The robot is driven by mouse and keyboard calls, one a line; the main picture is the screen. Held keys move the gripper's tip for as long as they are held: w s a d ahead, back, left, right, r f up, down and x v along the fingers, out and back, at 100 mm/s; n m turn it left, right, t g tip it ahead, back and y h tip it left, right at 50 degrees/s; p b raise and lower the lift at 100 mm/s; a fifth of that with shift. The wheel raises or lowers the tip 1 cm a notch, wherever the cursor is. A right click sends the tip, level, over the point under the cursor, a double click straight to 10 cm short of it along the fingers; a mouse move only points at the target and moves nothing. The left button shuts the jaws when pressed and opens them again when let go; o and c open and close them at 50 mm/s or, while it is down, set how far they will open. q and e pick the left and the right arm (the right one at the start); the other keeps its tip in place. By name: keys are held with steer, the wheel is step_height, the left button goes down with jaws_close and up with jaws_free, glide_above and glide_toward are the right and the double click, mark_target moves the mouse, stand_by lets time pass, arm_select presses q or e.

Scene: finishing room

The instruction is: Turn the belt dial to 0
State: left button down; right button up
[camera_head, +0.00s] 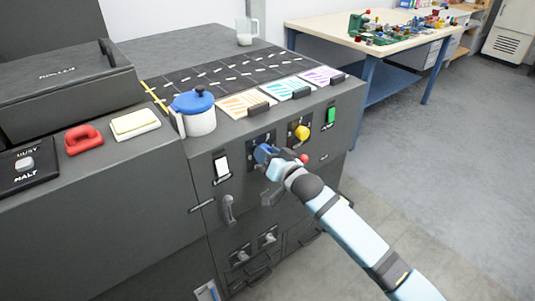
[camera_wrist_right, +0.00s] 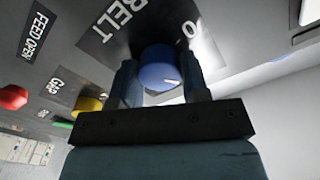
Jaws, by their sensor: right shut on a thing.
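The belt dial is a round blue knob (camera_wrist_right: 160,72) on the machine's front panel. It has a pale pointer mark on its face. In the right wrist view a "BELT" label and a "0" mark show on the dark plate (camera_wrist_right: 125,18) around it. My right gripper (camera_wrist_right: 160,88) has one finger on each side of the knob and is shut on it. In the head view my right gripper (camera_head: 272,158) reaches the panel and mostly covers the blue dial (camera_head: 262,152). My left gripper is not in view.
A yellow knob (camera_head: 302,132), a green switch (camera_head: 331,115) and a white switch (camera_head: 222,166) sit on the same panel. A white pot with a blue lid (camera_head: 196,116) stands on top near the edge. A workbench (camera_head: 390,40) is behind, with open floor at right.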

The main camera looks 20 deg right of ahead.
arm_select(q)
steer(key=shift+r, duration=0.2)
arm_select(e)
steer(key=shift+r+n, duration=0.1)
steer(key=shift+n, duration=0.2)
arm_select(q)
steer(key=p, duration=0.2)
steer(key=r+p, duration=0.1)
steer(key=p, duration=0.1)
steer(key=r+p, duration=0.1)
steer(key=p, duration=0.2)
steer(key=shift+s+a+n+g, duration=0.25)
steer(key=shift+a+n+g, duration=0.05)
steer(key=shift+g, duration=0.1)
arm_select(e)
steer(key=n, duration=1.3)
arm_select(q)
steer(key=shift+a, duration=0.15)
arm_select(e)
steer(key=shift+n, duration=0.4)
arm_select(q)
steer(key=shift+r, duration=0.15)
arm_select(e)
steer(key=o, duration=0.9)
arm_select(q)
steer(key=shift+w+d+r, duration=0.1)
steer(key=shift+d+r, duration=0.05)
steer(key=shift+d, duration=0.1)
